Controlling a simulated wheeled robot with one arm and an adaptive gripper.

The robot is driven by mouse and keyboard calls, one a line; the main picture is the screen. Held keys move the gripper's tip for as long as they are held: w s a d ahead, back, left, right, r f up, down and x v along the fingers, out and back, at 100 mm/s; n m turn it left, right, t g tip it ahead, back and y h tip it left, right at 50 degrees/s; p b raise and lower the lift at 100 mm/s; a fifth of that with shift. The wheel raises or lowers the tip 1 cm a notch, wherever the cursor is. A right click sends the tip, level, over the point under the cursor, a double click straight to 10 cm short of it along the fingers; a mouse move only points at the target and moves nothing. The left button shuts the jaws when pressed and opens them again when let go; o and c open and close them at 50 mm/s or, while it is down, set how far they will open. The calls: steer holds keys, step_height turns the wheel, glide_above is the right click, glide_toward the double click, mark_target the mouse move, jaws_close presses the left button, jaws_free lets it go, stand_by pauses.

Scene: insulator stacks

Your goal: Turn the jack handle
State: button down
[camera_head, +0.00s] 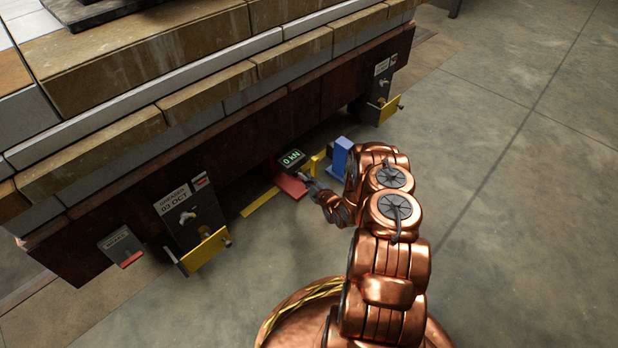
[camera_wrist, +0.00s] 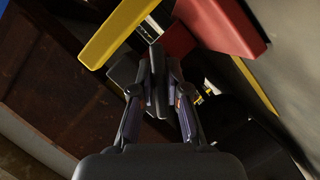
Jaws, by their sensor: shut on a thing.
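The jack has a red body (camera_head: 290,186) low under the edge of the stack's dark beam, with a "0 kN" display (camera_head: 291,160) beside it. In the wrist view the red body (camera_wrist: 218,25) is at the top, right of a yellow bar (camera_wrist: 120,30). My gripper (camera_head: 311,180) reaches in at the jack from the right. In the wrist view my gripper (camera_wrist: 157,62) has its fingers closed together on a small dark part, apparently the jack handle. Its shape is mostly hidden by the fingers.
The brown beam (camera_head: 110,225) and stone courses overhang the jack. Yellow brackets stand at the left (camera_head: 205,249) and far right (camera_head: 379,108). A blue block (camera_head: 340,157) stands close behind my gripper. A yellow strip (camera_head: 260,202) lies on the floor. The concrete floor at right is clear.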

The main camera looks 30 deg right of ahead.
steer(key=m+g+y+p, duration=0.1)
steer(key=m, duration=0.2)
steer(key=shift+y, duration=0.4)
steer(key=m+y+b, duration=0.1)
steer(key=m+y, duration=0.1)
steer(key=m, duration=0.1)
steer(key=shift+f+g, duration=0.1)
steer(key=shift+g, duration=0.2)
steer(key=m+y+b, duration=0.2)
steer(key=m+b, duration=0.2)
steer(key=shift+g+y, duration=0.3)
steer(key=shift+y, duration=0.1)
steer(key=shift+f+m+y+b, duration=0.1)
steer(key=shift+m+y+b, duration=0.55)
steer(key=shift+m, duration=0.45)
steer(key=shift+r+m+y+b, duration=0.2)
steer(key=shift+m+y+b, duration=0.6)
steer(key=shift+m, duration=0.5)
steer(key=c, duration=1.2)
jaws_free()
